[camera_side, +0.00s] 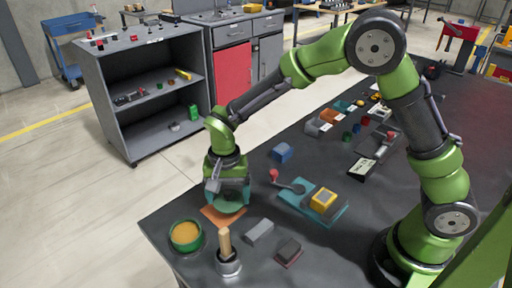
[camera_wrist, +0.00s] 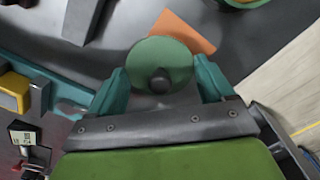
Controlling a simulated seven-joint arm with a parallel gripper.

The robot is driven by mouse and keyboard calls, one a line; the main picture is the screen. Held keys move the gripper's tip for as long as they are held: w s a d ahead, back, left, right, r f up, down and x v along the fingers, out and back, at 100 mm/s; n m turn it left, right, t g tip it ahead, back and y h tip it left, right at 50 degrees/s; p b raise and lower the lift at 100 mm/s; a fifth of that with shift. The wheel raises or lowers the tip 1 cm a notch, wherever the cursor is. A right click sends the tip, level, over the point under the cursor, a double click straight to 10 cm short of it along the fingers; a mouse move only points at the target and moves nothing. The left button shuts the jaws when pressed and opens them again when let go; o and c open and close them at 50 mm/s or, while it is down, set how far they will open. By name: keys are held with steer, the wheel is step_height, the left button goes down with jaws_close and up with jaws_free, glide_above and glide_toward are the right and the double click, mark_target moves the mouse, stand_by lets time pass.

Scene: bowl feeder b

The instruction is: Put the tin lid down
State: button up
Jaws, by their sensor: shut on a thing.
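The tin lid (camera_wrist: 165,62) is a round green disc with a dark knob (camera_wrist: 160,80), in the wrist view between the two teal fingers of my gripper (camera_wrist: 160,76). In the side view my gripper (camera_side: 228,192) points down with the lid (camera_side: 229,208) at its fingertips, shut on it. The lid is over or beside an orange square mat (camera_side: 211,218), which also shows behind the lid in the wrist view (camera_wrist: 188,30). I cannot tell whether the lid touches the mat or table. The open green tin (camera_side: 186,247) with tan contents stands left of the mat.
A metal cup (camera_side: 229,267) with a wooden handle (camera_side: 224,241), a grey block (camera_side: 259,231) and a dark block (camera_side: 288,252) stand in front. A teal tray (camera_side: 298,205) bearing a yellow block (camera_side: 323,199) lies right. A blue box (camera_side: 282,153) is behind. The table's left edge is close.

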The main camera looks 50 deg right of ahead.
mark_target(222, 198)
steer(key=shift+w+a+f, duration=0.1)
steer(key=shift+w+a, duration=0.1)
steer(key=shift+w, duration=0.25)
steer(key=shift+w+a, duration=0.15)
steer(key=shift+w, duration=0.3)
steer(key=shift+f, duration=1.75)
steer(key=shift+f, duration=0.15)
steer(key=o, duration=0.9)
